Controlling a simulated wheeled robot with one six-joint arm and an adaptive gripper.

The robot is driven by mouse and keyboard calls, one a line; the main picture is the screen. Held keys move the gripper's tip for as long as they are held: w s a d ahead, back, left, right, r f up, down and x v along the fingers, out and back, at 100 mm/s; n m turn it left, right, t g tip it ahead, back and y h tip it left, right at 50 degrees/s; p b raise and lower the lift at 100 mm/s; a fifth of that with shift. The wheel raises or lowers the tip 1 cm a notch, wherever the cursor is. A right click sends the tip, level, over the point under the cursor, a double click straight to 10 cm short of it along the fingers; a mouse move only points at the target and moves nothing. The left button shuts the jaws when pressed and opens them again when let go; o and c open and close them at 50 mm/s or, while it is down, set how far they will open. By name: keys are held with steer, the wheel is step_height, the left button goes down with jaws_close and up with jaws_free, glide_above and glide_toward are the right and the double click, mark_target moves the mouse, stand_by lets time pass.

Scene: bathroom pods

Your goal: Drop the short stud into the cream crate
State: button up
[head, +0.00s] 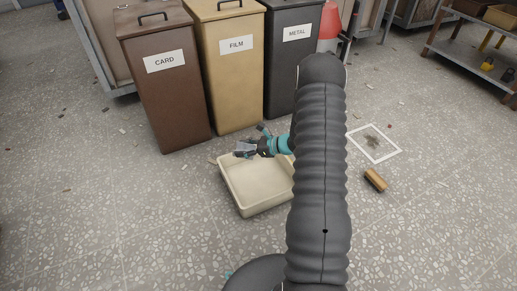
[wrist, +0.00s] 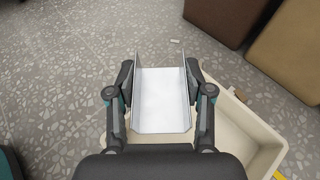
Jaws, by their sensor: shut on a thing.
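The short stud (wrist: 160,97) is a pale metal U-shaped channel. In the wrist view my gripper (wrist: 160,80) is shut on it, one finger against each side wall. In the head view the stud (head: 245,149) shows small and grey in my gripper (head: 252,146). The cream crate (head: 248,211) is a shallow open box on the floor. My gripper and the stud are at its back rim, above it; the exact height is hard to tell. The crate (wrist: 268,150) also shows below and to the right in the wrist view. My arm hides its right side in the head view.
Behind the crate stand a brown CARD bin (head: 168,90), a tan FILM bin (head: 236,75) and a dark METAL bin (head: 293,60). To the right, a brown block (head: 375,180) and a white square outline (head: 391,157) lie on the floor. The left floor is mostly clear.

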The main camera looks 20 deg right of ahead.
steer(key=w+d+f+b, duration=0.3)
steer(key=d+f, duration=0.6)
steer(key=f, duration=0.3)
steer(key=shift+d+m+h, duration=0.15)
steer(key=shift+m+h, duration=0.15)
steer(key=shift+f, duration=0.1)
steer(key=o, duration=1.3)
steer(key=shift+s, duration=0.1)
steer(key=v, duration=1.2)
steer(key=shift+s+f, duration=0.1)
steer(key=shift+f, duration=0.05)
